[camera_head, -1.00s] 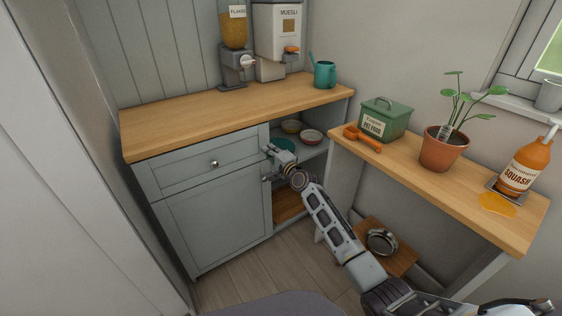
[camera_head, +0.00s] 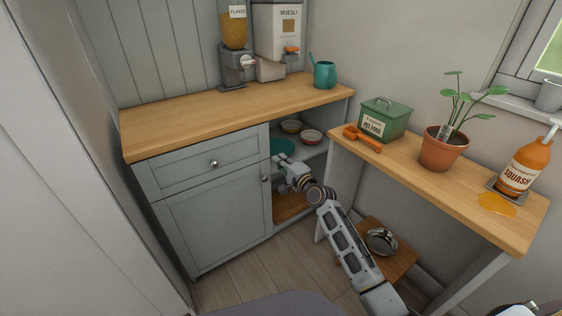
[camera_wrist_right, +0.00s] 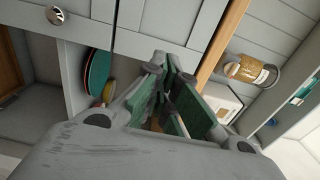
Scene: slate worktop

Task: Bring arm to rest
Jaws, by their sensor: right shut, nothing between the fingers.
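My right gripper (camera_head: 277,162) is in front of the open shelf part of the grey cabinet (camera_head: 212,210), near a teal bowl (camera_head: 283,146). It is shut and holds nothing. In the right wrist view the closed fingers (camera_wrist_right: 168,72) show in the middle, with the cabinet front beyond and the teal bowl (camera_wrist_right: 97,76) to their left. My right arm comes up from the bottom right. My left gripper is not in view.
Two more bowls (camera_head: 290,126) (camera_head: 311,136) sit on the upper shelf. A wooden side table (camera_head: 470,200) carries a green pet food tin (camera_head: 384,121), an orange scoop (camera_head: 362,138), a potted plant (camera_head: 440,148) and a squash bottle (camera_head: 524,165). A metal bowl (camera_head: 381,242) is below it.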

